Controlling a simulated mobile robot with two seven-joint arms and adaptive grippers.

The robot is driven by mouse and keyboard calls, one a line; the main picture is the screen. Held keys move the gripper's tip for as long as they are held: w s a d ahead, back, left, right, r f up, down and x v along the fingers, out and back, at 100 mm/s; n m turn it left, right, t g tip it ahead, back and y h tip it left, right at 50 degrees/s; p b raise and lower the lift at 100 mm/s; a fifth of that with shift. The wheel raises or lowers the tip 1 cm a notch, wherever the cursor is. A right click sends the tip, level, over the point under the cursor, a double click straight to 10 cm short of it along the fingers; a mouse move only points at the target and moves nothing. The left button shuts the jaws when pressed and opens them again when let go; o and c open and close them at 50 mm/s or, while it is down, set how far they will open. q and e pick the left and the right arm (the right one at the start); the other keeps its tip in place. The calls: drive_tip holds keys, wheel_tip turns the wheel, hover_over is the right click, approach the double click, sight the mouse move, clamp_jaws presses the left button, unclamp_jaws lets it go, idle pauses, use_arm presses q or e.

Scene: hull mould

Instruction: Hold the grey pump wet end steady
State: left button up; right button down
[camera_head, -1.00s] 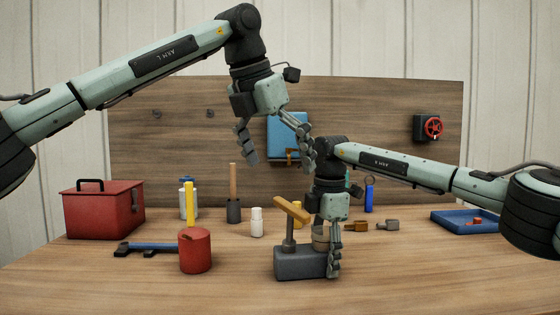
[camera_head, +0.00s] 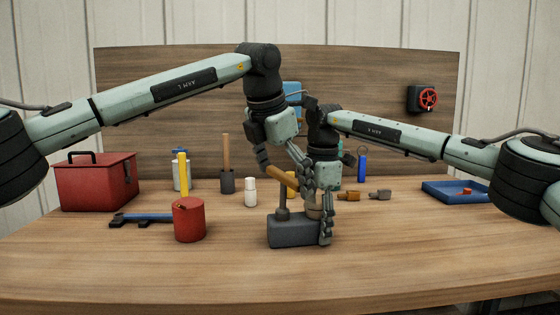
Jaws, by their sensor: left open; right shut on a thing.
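The grey pump wet end (camera_head: 292,231) is a block on the table in the middle.
A red toolbox (camera_head: 97,182), white bottle (camera_head: 250,192) and blue tray (camera_head: 455,192) stand farther out. The front of the table is clear.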

use_arm(q)
drive_tip(key=shift+w+f, duration=0.15)
drive_tip(key=shift+f, duration=0.25)
drive_tip(key=c, duration=1)
drive_tip(key=m, duration=0.2)
drive_tip(key=m+g+h, duration=0.1)
drive_tip(key=m, duration=0.2)
drive_tip(key=shift+a+m+g+h, duration=0.3)
drive_tip(key=shift+m+g, duration=0.1)
drive_tip(key=shift+c, duration=0.2)
drive_tip(key=m, duration=0.1)
drive_tip(key=m+g, duration=0.1)
drive_tip(key=m, duration=0.2)
drive_tip(key=shift+w+a+m+g, duration=0.15)
drive_tip(key=shift+a+m+g, duration=0.1)
drive_tip(key=shift+m+g, duration=0.05)
drive_tip(key=m+g, duration=0.1)
drive_tip(key=m, duration=0.2)
drive_tip(key=shift+w+a, duration=0.15)
drive_tip(key=shift+a, duration=0.1)
drive_tip(key=o, duration=1)
drive_tip(key=shift+o, duration=0.2)
